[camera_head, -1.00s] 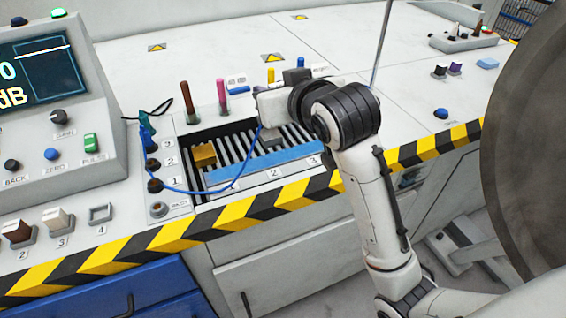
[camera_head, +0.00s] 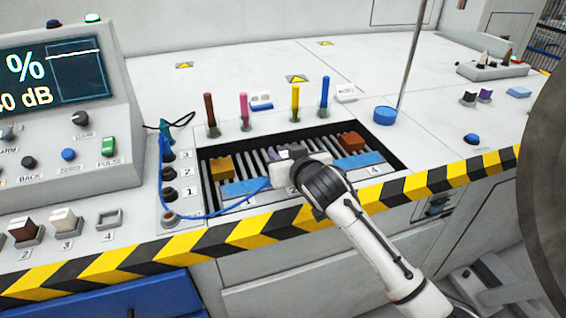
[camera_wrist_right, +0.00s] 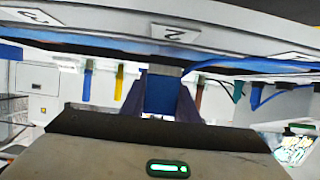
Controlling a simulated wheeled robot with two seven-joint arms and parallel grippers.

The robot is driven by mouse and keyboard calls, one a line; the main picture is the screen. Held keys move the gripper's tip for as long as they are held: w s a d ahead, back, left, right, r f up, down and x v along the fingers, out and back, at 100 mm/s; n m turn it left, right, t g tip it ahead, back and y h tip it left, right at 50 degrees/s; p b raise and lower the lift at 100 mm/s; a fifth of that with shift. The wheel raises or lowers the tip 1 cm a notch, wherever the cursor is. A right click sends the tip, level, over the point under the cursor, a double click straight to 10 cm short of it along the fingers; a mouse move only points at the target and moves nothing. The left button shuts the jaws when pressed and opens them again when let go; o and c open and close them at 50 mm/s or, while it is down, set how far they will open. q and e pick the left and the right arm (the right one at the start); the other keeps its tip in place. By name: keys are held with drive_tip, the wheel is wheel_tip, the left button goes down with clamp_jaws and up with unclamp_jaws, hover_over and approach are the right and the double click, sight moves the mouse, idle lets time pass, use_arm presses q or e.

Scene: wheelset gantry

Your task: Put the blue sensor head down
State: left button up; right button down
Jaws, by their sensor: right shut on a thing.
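My right gripper (camera_head: 284,158) is shut on the blue sensor head (camera_wrist_right: 160,95), low over the slatted tray in the bench. In the right wrist view the head is a blue block between the two dark purple fingers (camera_wrist_right: 161,108). A blue cable (camera_head: 214,212) runs from the sockets at the left towards the gripper. In the head view the gripper and arm hide the sensor head. Whether it touches the tray cannot be told. My left gripper is not in view.
The tray (camera_head: 204,172) holds a yellow block (camera_head: 220,166) at the left and a red-brown block (camera_head: 351,142) at the right. Several coloured upright handles, including a yellow one (camera_head: 295,98), stand behind it. A blue round piece (camera_head: 385,115) is on the bench.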

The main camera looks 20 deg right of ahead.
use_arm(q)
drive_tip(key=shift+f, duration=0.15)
use_arm(e)
drive_tip(key=shift+f, duration=0.65)
drive_tip(key=shift+f, duration=0.2)
drive_tip(key=c, duration=1.4)
unclamp_jaws()
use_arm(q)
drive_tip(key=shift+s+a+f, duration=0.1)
use_arm(e)
drive_tip(key=shift+o, duration=0.2)
drive_tip(key=shift+r, duration=0.25)
drive_tip(key=p+v, duration=0.2)
drive_tip(key=v, duration=0.9)
drive_tip(key=shift+s+f, duration=0.1)
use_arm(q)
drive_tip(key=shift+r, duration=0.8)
use_arm(e)
drive_tip(key=shift+s+r, duration=0.2)
drive_tip(key=shift+s, duration=0.2)
